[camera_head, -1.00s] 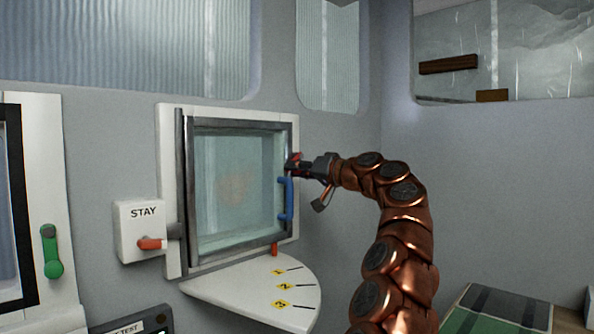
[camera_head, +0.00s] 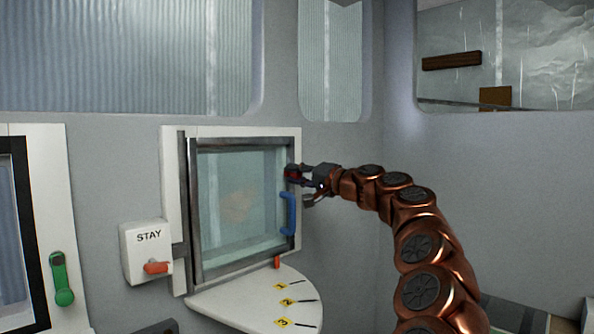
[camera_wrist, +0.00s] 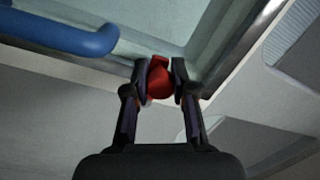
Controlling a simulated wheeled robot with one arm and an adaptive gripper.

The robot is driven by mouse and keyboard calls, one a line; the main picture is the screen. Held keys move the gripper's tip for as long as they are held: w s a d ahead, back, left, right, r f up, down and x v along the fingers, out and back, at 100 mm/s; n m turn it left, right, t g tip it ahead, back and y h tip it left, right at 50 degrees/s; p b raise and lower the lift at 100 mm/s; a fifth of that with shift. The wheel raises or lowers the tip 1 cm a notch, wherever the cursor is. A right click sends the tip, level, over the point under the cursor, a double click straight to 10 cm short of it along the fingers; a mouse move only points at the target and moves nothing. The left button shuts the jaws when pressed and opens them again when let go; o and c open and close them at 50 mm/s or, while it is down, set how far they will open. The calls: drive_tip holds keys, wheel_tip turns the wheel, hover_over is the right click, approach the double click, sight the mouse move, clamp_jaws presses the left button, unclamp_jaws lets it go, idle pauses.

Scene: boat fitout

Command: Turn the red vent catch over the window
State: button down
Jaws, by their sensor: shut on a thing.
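The red vent catch (camera_wrist: 160,80) sits at the edge of the window frame. In the wrist view it is between the two fingers of my gripper (camera_wrist: 165,85), which are shut on it. In the head view my gripper (camera_head: 299,176) reaches the right side of the window (camera_head: 240,205) from the right, above the blue handle (camera_head: 288,213). There the fingers largely cover the catch. The window pane is inside a dark frame and looks closed.
A white box marked STAY (camera_head: 146,252) with an orange lever is left of the window. A white quarter-round shelf (camera_head: 240,302) with yellow numbered marks juts out below. A green handle (camera_head: 62,278) is at the far left. The wall right of my arm is bare.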

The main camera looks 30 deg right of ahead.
drive_tip(key=shift+r+m, duration=0.25)
drive_tip(key=shift+m, duration=0.05)
idle(0.4)
drive_tip(key=c, duration=1)
unclamp_jaws()
drive_tip(key=shift+o, duration=0.2)
drive_tip(key=shift+f, duration=0.1)
drive_tip(key=v, duration=1.2)
